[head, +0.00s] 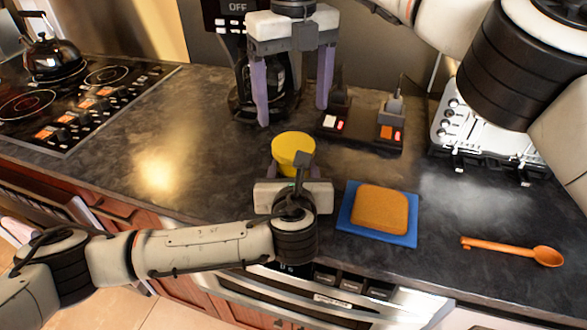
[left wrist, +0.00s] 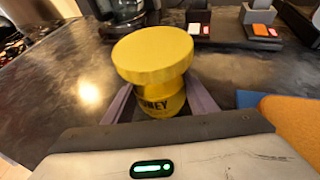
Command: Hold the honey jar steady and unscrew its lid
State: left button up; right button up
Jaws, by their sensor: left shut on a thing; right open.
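The honey jar stands upright on the dark counter, with its wide yellow lid (head: 294,148) on top. In the left wrist view the lid (left wrist: 153,52) sits on the yellow jar body (left wrist: 162,104), which has dark lettering. My left gripper (head: 292,172) is shut on the jar body, one finger on each side below the lid. My right gripper (head: 295,100) is open and empty, pointing down above and behind the jar, with its purple fingers wide apart. The lower part of the jar is hidden by my left gripper.
An orange spoon (head: 512,250) lies at the front right. A coffee maker (head: 240,95), a power strip (head: 360,137) and a toaster (head: 480,140) stand behind. The counter left of the jar is clear.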

aim_at(294, 144)
pick_arm(q)
grip_shut()
pick_arm(e)
jog(key=m, duration=1.2)
jog(key=shift+m, duration=0.4)
jog(key=m, duration=0.6)
jog(key=shift+m, duration=0.3)
jog(key=m, duration=0.7)
jog(key=shift+f+m, duration=0.3)
jog(key=shift+f, duration=3.7)
